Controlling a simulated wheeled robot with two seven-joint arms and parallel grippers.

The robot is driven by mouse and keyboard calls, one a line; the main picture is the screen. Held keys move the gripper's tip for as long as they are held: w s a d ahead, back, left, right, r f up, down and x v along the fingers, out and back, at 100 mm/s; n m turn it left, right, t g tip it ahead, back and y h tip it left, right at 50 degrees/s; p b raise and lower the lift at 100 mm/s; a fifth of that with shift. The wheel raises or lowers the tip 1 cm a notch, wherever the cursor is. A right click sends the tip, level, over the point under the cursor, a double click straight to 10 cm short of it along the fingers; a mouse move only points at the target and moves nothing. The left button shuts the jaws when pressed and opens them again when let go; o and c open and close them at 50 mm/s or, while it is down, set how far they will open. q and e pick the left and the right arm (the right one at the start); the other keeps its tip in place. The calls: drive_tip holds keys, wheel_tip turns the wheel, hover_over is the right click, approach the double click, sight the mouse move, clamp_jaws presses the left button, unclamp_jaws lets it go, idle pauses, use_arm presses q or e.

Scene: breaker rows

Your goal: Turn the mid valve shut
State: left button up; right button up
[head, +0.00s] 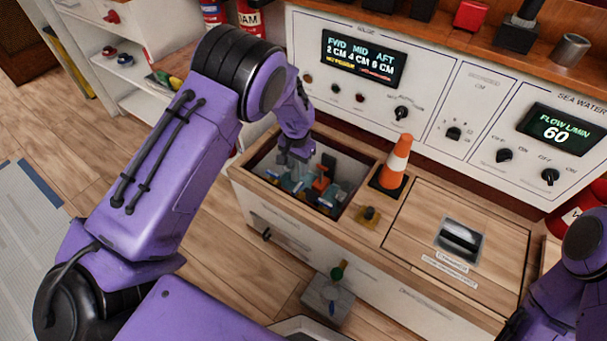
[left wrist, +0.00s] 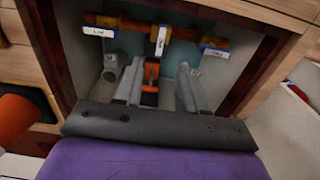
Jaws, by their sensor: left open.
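An open hatch bay (head: 252,172) in the wooden-topped bench holds pipework with valves. In the left wrist view, the middle valve's orange-red handle (left wrist: 151,73) with black parts lies below the middle white tag (left wrist: 160,41), whose print is too small to read. My left gripper (head: 297,153) reaches down into the bay. In the left wrist view its two grey fingers (left wrist: 158,92) are apart, one each side of the middle valve, with nothing visibly clamped; contact cannot be told. My right arm shows at the lower right of the head view; its fingers are not visible.
Bay walls (left wrist: 250,65) closely surround the fingers. A closed wooden cover (head: 410,225) lies further right. The control panel (head: 440,75) with knobs and displays rises behind.

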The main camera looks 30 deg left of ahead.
sight(298, 187)
use_arm(q)
wheel_tip(298, 187, down, 10)
drive_tip(key=b, duration=0.2)
drive_tip(key=shift+a+f+b, duration=0.1)
drive_tip(key=shift+f+b, duration=0.05)
drive_tip(key=shift+b, duration=0.2)
clamp_jaws()
